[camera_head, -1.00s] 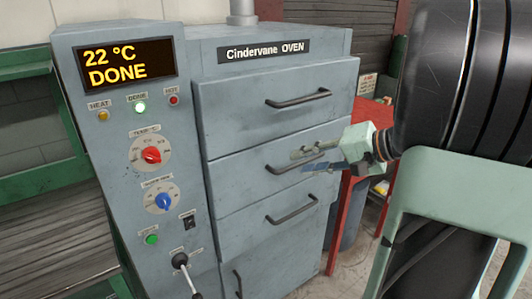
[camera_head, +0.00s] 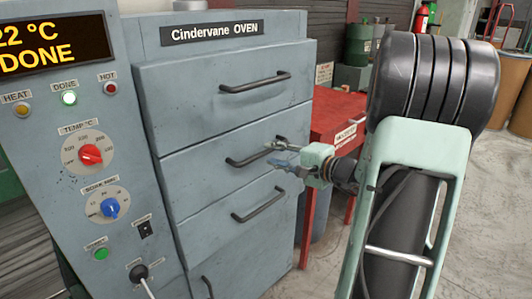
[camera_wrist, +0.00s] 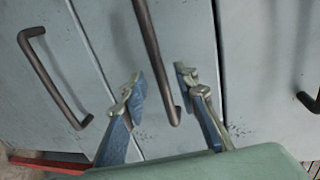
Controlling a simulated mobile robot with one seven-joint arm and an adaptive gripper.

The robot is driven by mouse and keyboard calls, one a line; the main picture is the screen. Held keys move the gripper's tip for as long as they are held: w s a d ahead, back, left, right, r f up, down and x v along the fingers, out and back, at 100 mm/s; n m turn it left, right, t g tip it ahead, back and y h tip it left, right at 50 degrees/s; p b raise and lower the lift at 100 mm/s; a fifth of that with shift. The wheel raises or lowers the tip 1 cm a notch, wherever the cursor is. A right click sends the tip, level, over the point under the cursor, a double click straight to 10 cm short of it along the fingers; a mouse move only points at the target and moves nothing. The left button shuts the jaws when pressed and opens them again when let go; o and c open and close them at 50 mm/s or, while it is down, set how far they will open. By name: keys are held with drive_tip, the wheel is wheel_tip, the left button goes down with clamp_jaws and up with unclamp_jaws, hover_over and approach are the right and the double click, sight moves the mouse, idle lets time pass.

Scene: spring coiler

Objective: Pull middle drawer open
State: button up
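The grey oven (camera_head: 215,55) has stacked drawers with dark bar handles. The middle drawer (camera_head: 190,172) is second from the top and looks closed. Its handle (camera_head: 240,162) has my gripper (camera_head: 271,154) at its right end. In the wrist view, this handle (camera_wrist: 150,40) runs down between the two fingers of my gripper (camera_wrist: 159,78). The fingers are apart, with a gap on both sides of the bar. The gripper is open around the handle and not clamped on it.
The top drawer handle (camera_head: 255,83) is above and another drawer handle (camera_head: 260,205) is close below. A control panel (camera_head: 95,170) with knobs and a lever is at left. A red table (camera_head: 335,110) stands behind my arm. Open floor (camera_head: 500,200) lies at right.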

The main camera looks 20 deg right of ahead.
sight(268, 153)
drive_tip(key=shift+x, duration=1.95)
clamp_jaws()
